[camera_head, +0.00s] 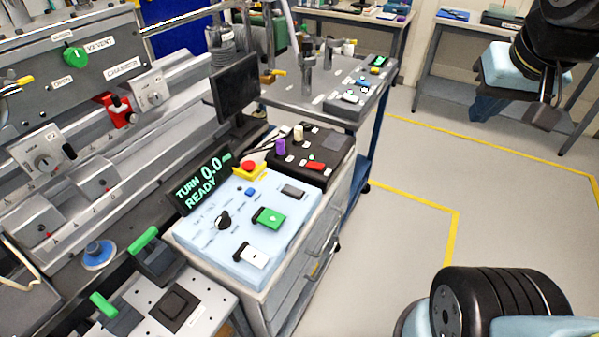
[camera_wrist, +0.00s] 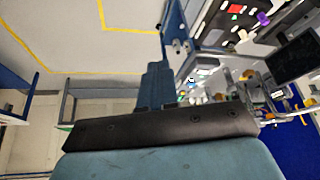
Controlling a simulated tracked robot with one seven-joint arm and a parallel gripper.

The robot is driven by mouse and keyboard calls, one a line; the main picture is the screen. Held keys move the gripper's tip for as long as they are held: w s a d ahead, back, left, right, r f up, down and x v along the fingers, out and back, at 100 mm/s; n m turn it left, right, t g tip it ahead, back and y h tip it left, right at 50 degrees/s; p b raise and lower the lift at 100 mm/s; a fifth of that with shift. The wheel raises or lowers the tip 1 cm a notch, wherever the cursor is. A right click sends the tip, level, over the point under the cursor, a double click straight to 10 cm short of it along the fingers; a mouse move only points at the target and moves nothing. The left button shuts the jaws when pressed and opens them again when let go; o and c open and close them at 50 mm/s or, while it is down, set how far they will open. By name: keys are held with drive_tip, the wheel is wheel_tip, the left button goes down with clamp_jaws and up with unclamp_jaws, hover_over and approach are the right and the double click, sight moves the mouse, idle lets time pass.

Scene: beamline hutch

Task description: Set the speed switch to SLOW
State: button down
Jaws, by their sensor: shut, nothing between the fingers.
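The light blue control panel (camera_head: 205,240) sits on a grey cabinet in the middle of the head view. A black rotary knob (camera_head: 223,219) on it looks like the speed switch; its printed labels are too small to read, so I cannot tell its setting. The panel also bears a green switch (camera_head: 268,217) and a white switch (camera_head: 250,256). My gripper (camera_head: 488,115) is at the upper right, well away from the panel, over the floor. Its blue fingers also show in the wrist view (camera_wrist: 157,72), shut and empty. The knob is not identifiable there.
A display (camera_head: 203,181) reads "TURN READY 0.0" behind the panel. A red emergency button (camera_head: 250,168) and a black control box (camera_head: 310,155) stand beyond it. A dark monitor (camera_head: 236,88) rises at the back. Green-handled levers (camera_head: 144,240) are at left.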

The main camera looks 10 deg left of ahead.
drive_tip(key=w+a+f+m+g, duration=0.1)
drive_tip(key=w+a+f+g, duration=0.15)
drive_tip(key=w+a, duration=0.4)
drive_tip(key=m+g, duration=0.3)
hover_over(296, 193)
wheel_tip(296, 193, down, 14)
wheel_tip(296, 193, down, 14)
drive_tip(key=shift+r, duration=0.1)
drive_tip(key=shift+d, duration=0.1)
drive_tip(key=shift+w+a+r, duration=0.1)
drive_tip(key=shift+w+a, duration=0.2)
drive_tip(key=shift+a, duration=0.5)
